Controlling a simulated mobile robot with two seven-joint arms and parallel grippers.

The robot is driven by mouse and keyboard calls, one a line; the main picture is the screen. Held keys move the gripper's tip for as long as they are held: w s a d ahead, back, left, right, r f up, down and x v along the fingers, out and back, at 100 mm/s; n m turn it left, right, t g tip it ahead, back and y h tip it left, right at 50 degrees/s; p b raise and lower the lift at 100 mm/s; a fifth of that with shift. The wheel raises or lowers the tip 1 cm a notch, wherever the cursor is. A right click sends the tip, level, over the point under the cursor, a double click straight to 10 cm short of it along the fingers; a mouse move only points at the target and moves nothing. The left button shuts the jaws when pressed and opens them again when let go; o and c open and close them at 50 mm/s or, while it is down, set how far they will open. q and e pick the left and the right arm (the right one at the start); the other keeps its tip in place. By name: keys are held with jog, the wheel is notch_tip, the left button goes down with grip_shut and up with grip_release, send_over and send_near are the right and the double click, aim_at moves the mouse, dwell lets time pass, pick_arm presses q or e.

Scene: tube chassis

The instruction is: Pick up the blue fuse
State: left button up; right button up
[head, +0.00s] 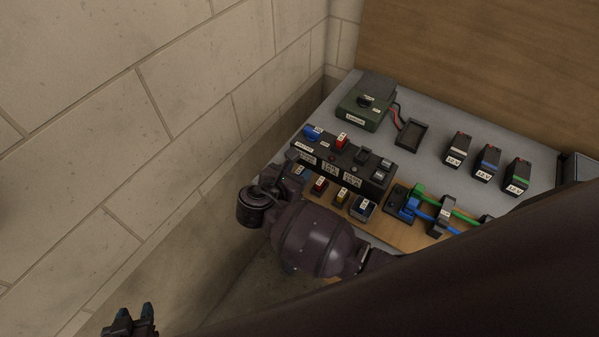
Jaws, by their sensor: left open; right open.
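A small blue fuse (301,172) with a white label sits at the left end of a row of fuses on the wooden board. Another blue piece (312,132) sits at the left end of the black fuse block (375,178) behind it. My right gripper (284,171) is open, at the left edge of the blue fuse in the row. Its wrist and fingers partly hide that area, and I cannot tell whether it touches the fuse. My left gripper (135,316) is open and empty at the lower left, far from the board.
Red (319,185) and yellow (341,195) fuses stand close beside the blue one. A block wall (130,120) borders the left.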

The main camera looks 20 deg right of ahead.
grip_shut()
